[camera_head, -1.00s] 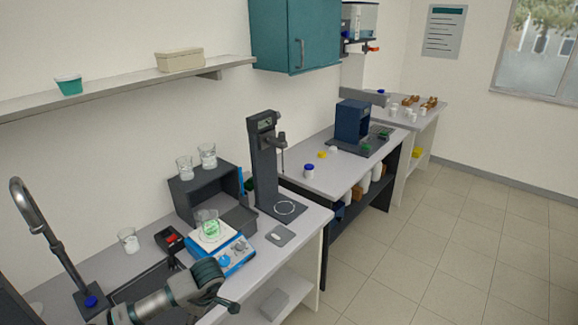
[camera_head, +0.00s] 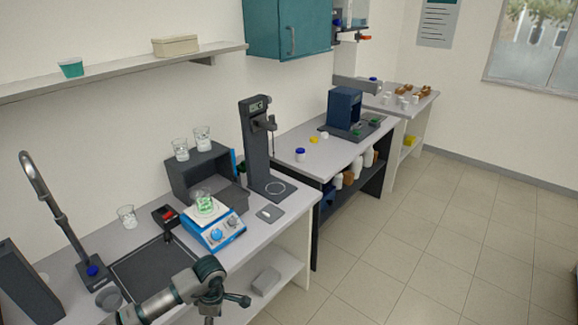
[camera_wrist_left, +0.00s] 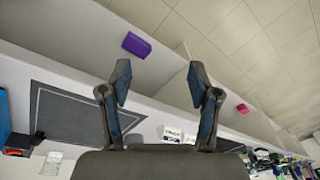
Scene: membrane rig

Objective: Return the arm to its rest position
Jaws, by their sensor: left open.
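My left arm comes in at the bottom of the head view. Its gripper (camera_head: 228,304) is in front of the near bench's front edge, apart from everything on the bench. In the left wrist view the two fingers of the gripper (camera_wrist_left: 160,92) are spread wide, with nothing between them. A beaker with green contents (camera_head: 204,203) stands on the blue and white hotplate (camera_head: 213,232) behind the gripper. My right gripper is in neither view.
A dark sink tray (camera_head: 150,268) and a tap (camera_head: 62,215) are at the left of the bench. A tall dark stand (camera_head: 256,150) is at the back. A lower shelf (camera_head: 290,268) is under the bench. The tiled floor (camera_head: 400,265) to the right is clear.

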